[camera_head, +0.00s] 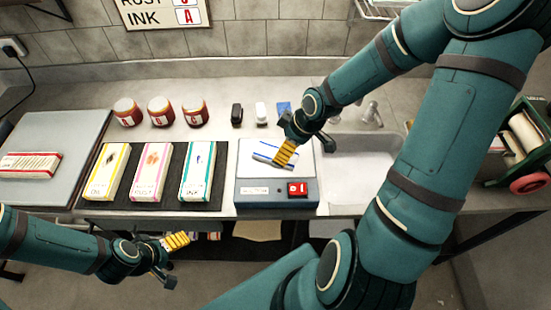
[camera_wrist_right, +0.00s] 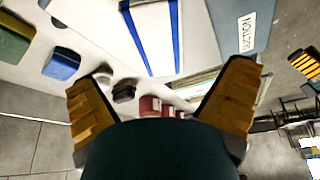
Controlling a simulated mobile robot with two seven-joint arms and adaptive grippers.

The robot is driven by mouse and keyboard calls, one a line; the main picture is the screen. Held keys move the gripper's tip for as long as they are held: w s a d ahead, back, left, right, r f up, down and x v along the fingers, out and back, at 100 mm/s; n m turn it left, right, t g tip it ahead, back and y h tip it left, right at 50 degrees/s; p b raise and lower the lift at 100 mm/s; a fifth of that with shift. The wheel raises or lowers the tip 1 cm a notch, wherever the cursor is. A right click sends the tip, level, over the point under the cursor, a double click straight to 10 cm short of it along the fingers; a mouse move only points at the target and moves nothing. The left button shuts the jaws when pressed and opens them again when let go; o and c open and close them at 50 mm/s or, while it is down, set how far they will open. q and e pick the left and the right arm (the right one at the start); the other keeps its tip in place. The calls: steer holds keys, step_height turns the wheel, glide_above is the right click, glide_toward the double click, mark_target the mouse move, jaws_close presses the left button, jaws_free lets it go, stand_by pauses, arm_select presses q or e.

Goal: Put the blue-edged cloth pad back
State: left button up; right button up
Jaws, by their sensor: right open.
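The blue-edged cloth pad (camera_head: 266,150), white with blue stripes, lies on the white top of a boxy device (camera_head: 250,188) with a red display. It also shows in the right wrist view (camera_wrist_right: 151,38), lying flat beyond the fingers. My right gripper (camera_head: 287,152) is over the pad's right part and hides some of it. In the wrist view my right gripper (camera_wrist_right: 163,100) has its yellow fingers wide apart with nothing between them. My left gripper (camera_head: 175,243) is in front of the counter, away from the pad; its finger gap is unclear.
Yellow (camera_head: 108,171), pink (camera_head: 151,171) and teal (camera_head: 197,170) labelled pads lie on a black mat (camera_head: 218,190). A red-edged pad (camera_head: 30,165) lies on a grey board at the left. Jars (camera_head: 160,111) and small blocks (camera_head: 261,112) stand behind. A sink (camera_head: 350,160) is to the right.

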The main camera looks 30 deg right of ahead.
steer(key=b+x, duration=0.2)
steer(key=x, duration=0.3)
steer(key=shift+w+a, duration=0.1)
steer(key=shift+w, duration=0.15)
steer(key=shift+w+a+f+b, duration=0.1)
steer(key=shift+w+f+b, duration=0.1)
steer(key=shift+f+b, duration=0.3)
steer(key=c, duration=1.3)
